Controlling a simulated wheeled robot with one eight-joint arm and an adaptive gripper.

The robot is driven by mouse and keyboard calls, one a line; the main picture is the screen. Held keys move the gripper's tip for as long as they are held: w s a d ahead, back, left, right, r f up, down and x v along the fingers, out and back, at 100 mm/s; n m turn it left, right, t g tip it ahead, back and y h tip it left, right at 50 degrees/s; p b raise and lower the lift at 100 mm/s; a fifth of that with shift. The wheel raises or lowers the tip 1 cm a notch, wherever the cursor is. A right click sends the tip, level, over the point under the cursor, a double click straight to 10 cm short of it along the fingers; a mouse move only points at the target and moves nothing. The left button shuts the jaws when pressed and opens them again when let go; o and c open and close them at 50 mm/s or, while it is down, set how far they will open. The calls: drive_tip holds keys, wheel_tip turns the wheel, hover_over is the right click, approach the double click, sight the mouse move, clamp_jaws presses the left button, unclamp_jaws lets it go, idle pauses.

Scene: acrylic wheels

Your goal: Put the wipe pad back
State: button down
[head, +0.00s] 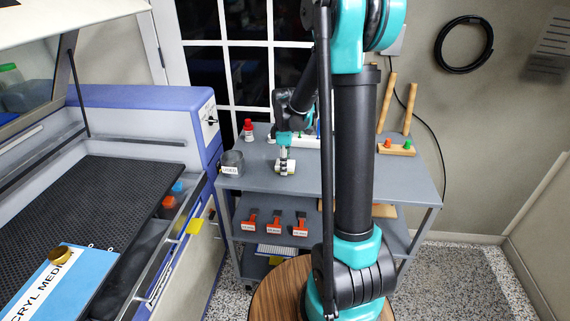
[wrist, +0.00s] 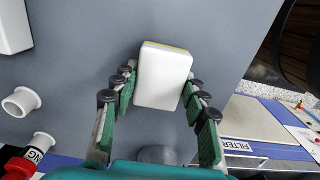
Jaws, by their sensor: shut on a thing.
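The wipe pad (wrist: 163,75) is a white block with rounded corners and a thin yellow edge. My gripper (wrist: 158,98) has its green-lined fingers on both sides of it and is shut on it. In the head view the pad (head: 286,168) shows small and pale under my gripper (head: 285,155), over the grey cart top (head: 355,178). I cannot tell whether it touches the top or hangs just above it. Where the pad belongs is not clear from these views.
A labelled jar (head: 230,162) stands at the cart's left edge. A red-capped bottle (head: 248,130) and a white holder (head: 305,141) stand at the back. A wooden stand (head: 396,149) is at the right. The laser machine's open bed (head: 90,210) lies left.

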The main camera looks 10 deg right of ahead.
drive_tip(key=c, duration=0.8)
unclamp_jaws()
drive_tip(key=shift+f, duration=0.1)
drive_tip(key=shift+c, duration=0.2)
wheel_tip(320, 180, up, 12)
drive_tip(key=s+d+f+m+t, duration=0.2)
drive_tip(key=s+f+m, duration=0.4)
drive_tip(key=s, duration=0.5)
drive_tip(key=s+d+f+m+t, duration=0.2)
drive_tip(key=s+f+m, duration=0.4)
drive_tip(key=s, duration=0.5)
drive_tip(key=shift+d+m, duration=0.15)
drive_tip(key=shift+m, duration=1.05)
